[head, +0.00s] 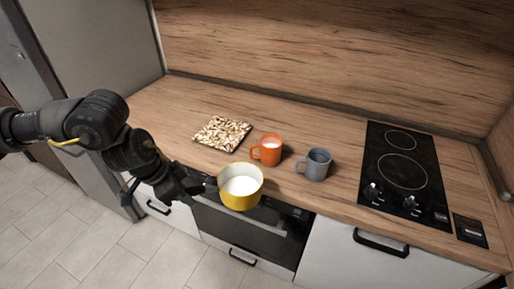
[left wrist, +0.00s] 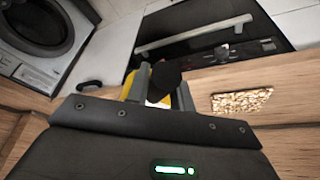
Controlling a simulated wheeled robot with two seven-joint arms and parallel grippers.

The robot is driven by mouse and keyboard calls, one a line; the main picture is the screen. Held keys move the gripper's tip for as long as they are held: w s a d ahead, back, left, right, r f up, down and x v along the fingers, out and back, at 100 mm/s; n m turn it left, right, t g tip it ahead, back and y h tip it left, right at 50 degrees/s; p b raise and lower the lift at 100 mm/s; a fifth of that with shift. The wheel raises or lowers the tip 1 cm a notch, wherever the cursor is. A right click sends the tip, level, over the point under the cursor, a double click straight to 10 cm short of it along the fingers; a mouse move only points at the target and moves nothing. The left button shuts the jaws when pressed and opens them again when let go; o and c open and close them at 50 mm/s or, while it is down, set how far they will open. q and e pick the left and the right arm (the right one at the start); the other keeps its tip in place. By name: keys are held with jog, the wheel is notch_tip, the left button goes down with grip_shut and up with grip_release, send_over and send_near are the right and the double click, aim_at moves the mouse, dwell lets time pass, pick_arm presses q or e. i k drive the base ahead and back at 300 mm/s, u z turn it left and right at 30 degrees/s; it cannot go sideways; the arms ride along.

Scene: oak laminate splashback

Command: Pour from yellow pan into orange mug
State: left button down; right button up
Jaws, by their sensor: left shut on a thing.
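A yellow pan (head: 240,188) with white contents hangs in the air in front of the counter's front edge in the head view. My left gripper (head: 207,187) is shut on its dark handle at the pan's left side. The pan looks about level. In the left wrist view the yellow pan (left wrist: 128,84) is mostly hidden behind the dark handle (left wrist: 165,77) and my gripper. The orange mug (head: 268,150) stands upright on the counter, behind and right of the pan and apart from it. My right gripper is not in view.
A grey-blue mug (head: 316,165) stands right of the orange mug. A patterned board (head: 222,133) lies left of the orange mug. A black hob (head: 402,175) is at the right. Below the counter is an oven (head: 252,226). The counter's back left is clear.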

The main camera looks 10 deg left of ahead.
aim_at(271, 146)
jog(key=z, duration=1.3)
jog(key=k, duration=0.8)
jog(key=u, duration=0.75)
jog(key=i, duration=0.5)
